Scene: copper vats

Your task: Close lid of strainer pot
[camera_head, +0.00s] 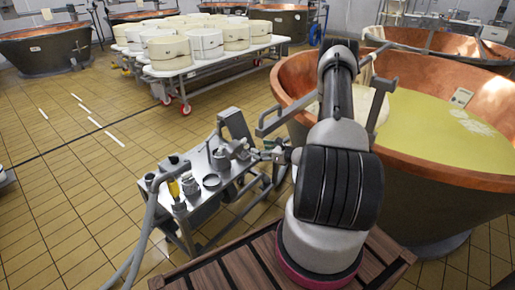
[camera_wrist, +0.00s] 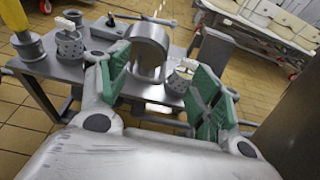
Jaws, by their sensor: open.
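My gripper (camera_wrist: 161,68) is open, with its green-padded fingers spread above the near edge of a small metal table (camera_wrist: 48,90). A grey metal vessel with a round, arched shape (camera_wrist: 150,42) stands between the fingers in the wrist view; I cannot tell whether it is the strainer pot or its raised lid. A small perforated pot with a white piece on top (camera_wrist: 178,80) is beside the right finger. Another perforated pot (camera_wrist: 70,46) stands at the left. In the head view my gripper (camera_head: 250,154) is at the table's right side, and its fingertips are small.
A large copper vat (camera_head: 440,205) stands close at the right. A cart with white moulds (camera_head: 190,60) is behind. Tiled floor is clear at the left.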

